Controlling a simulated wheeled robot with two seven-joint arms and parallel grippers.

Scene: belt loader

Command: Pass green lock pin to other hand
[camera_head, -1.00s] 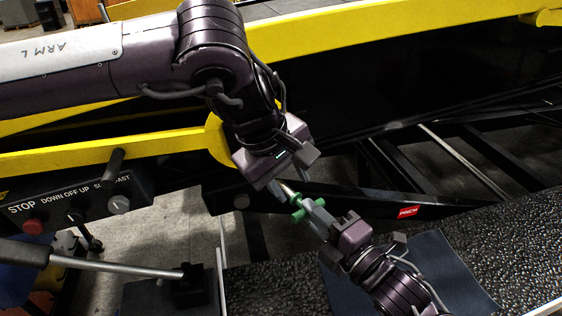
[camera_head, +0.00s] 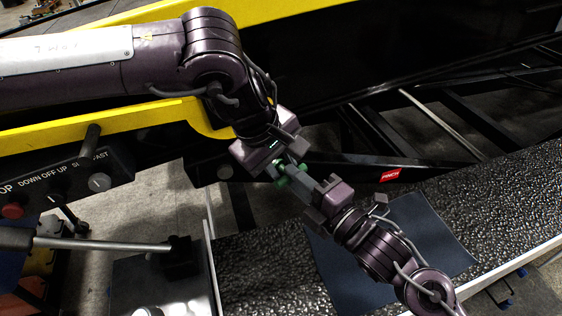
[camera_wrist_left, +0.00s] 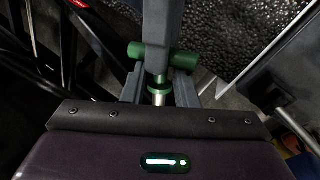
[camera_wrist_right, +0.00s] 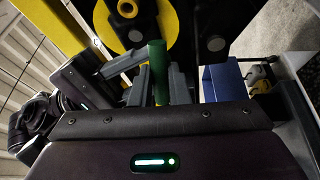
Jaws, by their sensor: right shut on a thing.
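The green lock pin (camera_head: 282,181) is between my two grippers in the head view, with its green T-shaped handle in my right gripper (camera_head: 293,180). My right gripper is shut on the handle, which stands between the fingers in the right wrist view (camera_wrist_right: 158,68). In the left wrist view the pin's handle (camera_wrist_left: 186,60) is ahead and its metal shaft (camera_wrist_left: 159,82) points back between my left fingers. My left gripper (camera_wrist_left: 160,92) is open around the shaft, with a gap visible on each side. In the head view its fingers are largely hidden.
A black control panel (camera_head: 68,190) with knobs and a lever (camera_head: 100,244) are at the left. The yellow rail (camera_head: 100,132) runs behind my left arm. A dark mat (camera_head: 420,235) lies on the bumpy black belt (camera_head: 262,268) below my right arm.

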